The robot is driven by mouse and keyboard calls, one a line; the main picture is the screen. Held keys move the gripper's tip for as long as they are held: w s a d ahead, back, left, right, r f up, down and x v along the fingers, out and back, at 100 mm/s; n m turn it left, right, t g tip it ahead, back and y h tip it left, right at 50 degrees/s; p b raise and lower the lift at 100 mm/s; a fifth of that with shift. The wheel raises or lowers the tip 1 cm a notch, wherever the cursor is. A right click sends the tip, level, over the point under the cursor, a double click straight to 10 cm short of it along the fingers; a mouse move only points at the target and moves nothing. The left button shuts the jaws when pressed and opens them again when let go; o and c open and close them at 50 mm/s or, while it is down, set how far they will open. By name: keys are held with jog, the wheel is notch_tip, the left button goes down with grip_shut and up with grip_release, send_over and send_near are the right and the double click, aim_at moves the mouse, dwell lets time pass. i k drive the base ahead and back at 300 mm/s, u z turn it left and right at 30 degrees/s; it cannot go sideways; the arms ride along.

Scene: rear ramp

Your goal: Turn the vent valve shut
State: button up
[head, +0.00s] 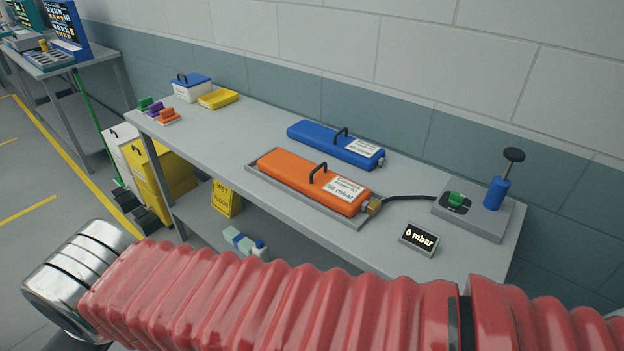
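A green knob (456,199) sits on a black marked plate on top of a grey pump base (476,219) at the right end of the bench; it looks like the vent valve. The lettering on its plate is too small to read. A blue hand pump (496,193) with a black handle stands upright beside it. A black hose (408,198) runs from the base to a brass fitting (373,207) on an orange case (315,182) labelled 50 mbar. A small display (418,239) reads 0 mbar. My gripper is out of view; my red-sleeved arm crosses the foreground.
The orange case lies in a grey tray (262,181). A blue case (335,146) lies behind it. A white box (191,88), yellow tray (219,99) and small coloured blocks (157,108) stand at the bench's left end. The wall (420,125) runs close behind.

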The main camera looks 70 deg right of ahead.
aim_at(455, 199)
jog(key=z, duration=3.8)
